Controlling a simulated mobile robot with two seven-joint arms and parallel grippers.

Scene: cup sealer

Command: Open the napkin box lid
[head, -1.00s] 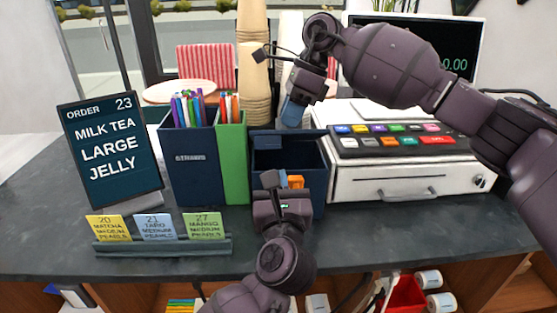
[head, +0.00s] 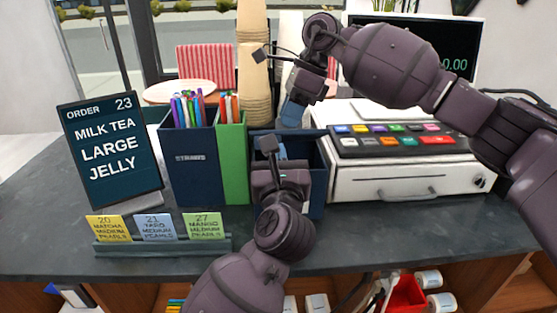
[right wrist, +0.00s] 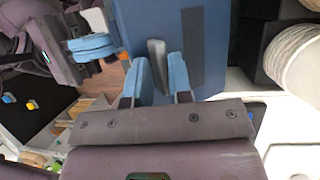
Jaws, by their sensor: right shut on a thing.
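The dark blue napkin box (head: 318,188) stands on the counter between the green straw holder and the cash register. Its top is open and its inside is partly hidden by my left arm. My right gripper (head: 292,112) is above the box's back edge. In the right wrist view its blue fingers (right wrist: 159,80) are shut on a grey knob (right wrist: 157,60) on the blue lid panel (right wrist: 135,25). My left gripper (head: 282,150) is over the front of the box opening; its blue fingers also show in the right wrist view (right wrist: 92,45). Their gap is unclear.
A straw holder (head: 190,170) and a green holder (head: 233,165) stand left of the box. The cash register (head: 400,165) is close on the right. Stacked cups (head: 255,80) stand behind. An order sign (head: 108,150) and small cards (head: 160,228) are at the left.

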